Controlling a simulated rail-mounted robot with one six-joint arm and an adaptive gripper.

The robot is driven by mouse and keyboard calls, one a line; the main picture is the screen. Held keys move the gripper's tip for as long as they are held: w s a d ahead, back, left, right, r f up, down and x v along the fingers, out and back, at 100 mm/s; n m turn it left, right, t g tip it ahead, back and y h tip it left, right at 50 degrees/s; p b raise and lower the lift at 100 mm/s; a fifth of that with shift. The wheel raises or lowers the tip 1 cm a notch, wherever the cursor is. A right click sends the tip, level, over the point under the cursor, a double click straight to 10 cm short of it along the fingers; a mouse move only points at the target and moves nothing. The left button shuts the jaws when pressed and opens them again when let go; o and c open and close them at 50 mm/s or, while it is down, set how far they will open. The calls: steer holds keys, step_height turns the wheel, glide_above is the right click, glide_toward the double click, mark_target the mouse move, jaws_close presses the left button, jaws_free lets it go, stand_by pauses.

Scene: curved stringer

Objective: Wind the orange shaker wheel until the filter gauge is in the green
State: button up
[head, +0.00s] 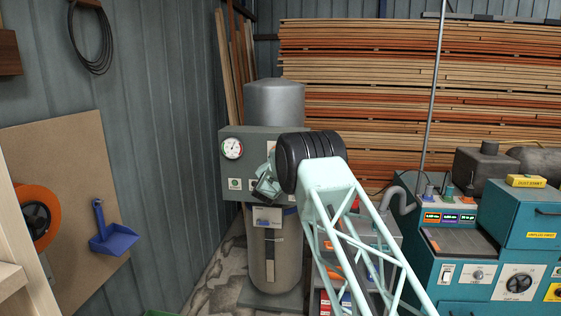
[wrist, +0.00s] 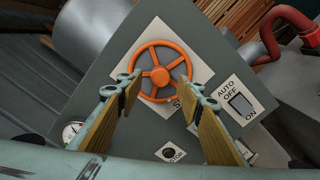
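The orange shaker wheel (wrist: 160,72) is a spoked handwheel on a white plate on the grey control box, seen in the wrist view. My gripper (wrist: 158,103) is open, with its two wooden-faced fingers apart. Their tips show in front of the wheel's lower left and lower right; I cannot tell whether they touch the rim. The filter gauge (head: 232,148) is a round white dial on the box's left side in the head view. It also shows partly at the lower left of the wrist view (wrist: 72,131). Its needle and colours are too small to read. In the head view my arm hides the wheel.
The grey box (head: 228,178) is mounted on a metal cylinder (head: 275,250). An AUTO/OFF/ON switch (wrist: 241,104) sits right of the wheel and a round button (wrist: 169,153) below it. A teal machine (head: 450,262) stands to the right. A blue dustpan (head: 113,238) hangs at left.

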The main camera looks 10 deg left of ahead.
steer(key=shift+w, duration=1.7)
steer(key=c, duration=0.9)
